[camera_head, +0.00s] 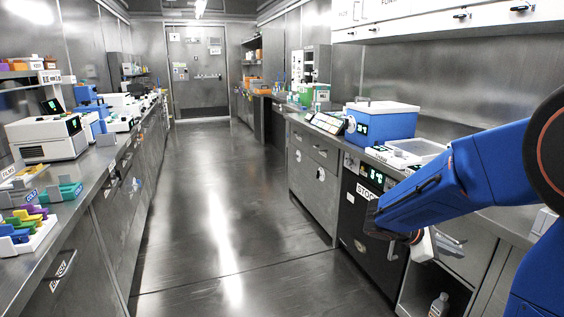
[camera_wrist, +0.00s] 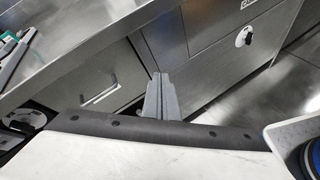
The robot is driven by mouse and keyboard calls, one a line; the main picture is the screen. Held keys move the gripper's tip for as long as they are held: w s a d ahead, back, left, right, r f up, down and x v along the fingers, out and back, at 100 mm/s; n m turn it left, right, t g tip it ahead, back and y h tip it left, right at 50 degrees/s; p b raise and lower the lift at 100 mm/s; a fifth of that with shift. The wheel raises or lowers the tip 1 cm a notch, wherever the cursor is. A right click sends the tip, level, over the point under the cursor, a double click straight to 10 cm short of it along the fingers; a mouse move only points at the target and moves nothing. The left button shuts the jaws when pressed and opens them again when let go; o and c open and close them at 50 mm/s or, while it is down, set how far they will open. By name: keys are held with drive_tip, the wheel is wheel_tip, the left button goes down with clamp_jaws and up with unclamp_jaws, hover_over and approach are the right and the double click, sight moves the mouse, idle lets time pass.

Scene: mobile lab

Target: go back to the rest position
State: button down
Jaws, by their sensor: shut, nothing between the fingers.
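My blue arm reaches in from the right in the head view, in front of the right-hand counter. My gripper (camera_head: 447,243) is at its end, low beside the counter's front, near the black cabinet with a green display. In the wrist view my gripper (camera_wrist: 161,78) has its two grey fingers together, with nothing between them. The fingers are apart from the cabinet fronts behind them. No object of the task is named apart from my own arm.
The right counter (camera_head: 478,192) carries a blue box (camera_head: 382,122) and a clear-lidded tray (camera_head: 415,148). A bottle (camera_head: 439,305) stands in an open shelf below. The left counter (camera_head: 88,165) holds several instruments. The aisle floor (camera_head: 205,190) is clear up to the door (camera_head: 198,72).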

drive_tip(key=s+a+m+y, duration=0.3)
drive_tip(key=s, duration=0.4)
drive_tip(key=s+a+m+y, duration=0.3)
drive_tip(key=s+m, duration=0.1)
drive_tip(key=s, duration=0.3)
drive_tip(key=s+a+r+m+t+y, duration=0.1)
drive_tip(key=s+a+m+t+y, duration=0.3)
drive_tip(key=s+a, duration=0.4)
drive_tip(key=shift+s+a+m+t+y, duration=0.35)
drive_tip(key=shift+a+m+y, duration=0.45)
drive_tip(key=shift+a+y, duration=1.1)
drive_tip(key=shift+a+h, duration=0.4)
drive_tip(key=shift+h, duration=0.1)
